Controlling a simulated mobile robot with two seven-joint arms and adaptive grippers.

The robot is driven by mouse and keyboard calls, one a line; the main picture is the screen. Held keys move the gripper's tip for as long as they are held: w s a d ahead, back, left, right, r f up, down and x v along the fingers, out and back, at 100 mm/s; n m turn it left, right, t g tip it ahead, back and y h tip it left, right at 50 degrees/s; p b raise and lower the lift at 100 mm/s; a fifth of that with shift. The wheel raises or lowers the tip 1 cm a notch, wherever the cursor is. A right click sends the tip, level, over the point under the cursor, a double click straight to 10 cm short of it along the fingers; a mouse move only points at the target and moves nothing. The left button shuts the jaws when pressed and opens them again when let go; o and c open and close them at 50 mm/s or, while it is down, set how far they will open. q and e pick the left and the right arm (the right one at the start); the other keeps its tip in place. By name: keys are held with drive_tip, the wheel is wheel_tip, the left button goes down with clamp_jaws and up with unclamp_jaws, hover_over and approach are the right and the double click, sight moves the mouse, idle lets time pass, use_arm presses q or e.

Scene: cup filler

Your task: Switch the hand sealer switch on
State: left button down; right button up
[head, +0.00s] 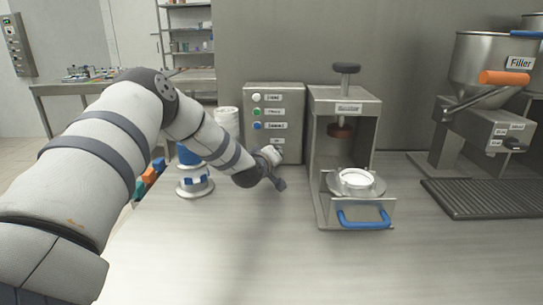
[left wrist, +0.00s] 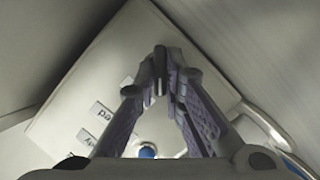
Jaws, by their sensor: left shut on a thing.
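The grey control box (head: 285,97) stands at the back of the counter, left of the sealer press (head: 345,105). Its face has a white, a green and a blue round light (head: 257,126) beside small labels. My left gripper (head: 272,172) is low in front of the box, its fingers mostly hidden in the head view. In the left wrist view the fingers (left wrist: 160,75) come together in front of the labelled face, with the blue light (left wrist: 147,151) below them. They are shut on a small metallic piece, apparently the switch (left wrist: 158,86), which they largely hide. My right gripper is not in view.
The sealer has a blue-handled drawer (head: 362,222) with a white round cup (head: 356,179). A blue and white stand (head: 195,187) and a white stack (head: 228,122) are by my left arm. The front counter is clear.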

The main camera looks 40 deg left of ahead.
use_arm(q)
drive_tip(key=shift+w+d+r+m+g+y, duration=0.1)
drive_tip(key=shift+r+m+g+y, duration=0.2)
drive_tip(key=shift+m, duration=0.4)
drive_tip(key=shift+d+f+m+g+y, duration=0.15)
drive_tip(key=shift+m+g+y, duration=0.15)
drive_tip(key=shift+m+g, duration=0.5)
drive_tip(key=shift+w+f+m+y, duration=0.1)
drive_tip(key=shift+m+y, duration=0.3)
drive_tip(key=shift+m, duration=0.5)
drive_tip(key=shift+m+g+y+b, duration=0.3)
drive_tip(key=shift+m+g+b, duration=0.15)
drive_tip(key=shift+m, duration=0.15)
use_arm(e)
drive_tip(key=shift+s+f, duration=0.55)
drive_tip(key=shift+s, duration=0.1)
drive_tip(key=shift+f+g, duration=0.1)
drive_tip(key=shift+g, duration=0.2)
use_arm(q)
drive_tip(key=c, duration=1.7)
unclamp_jaws()
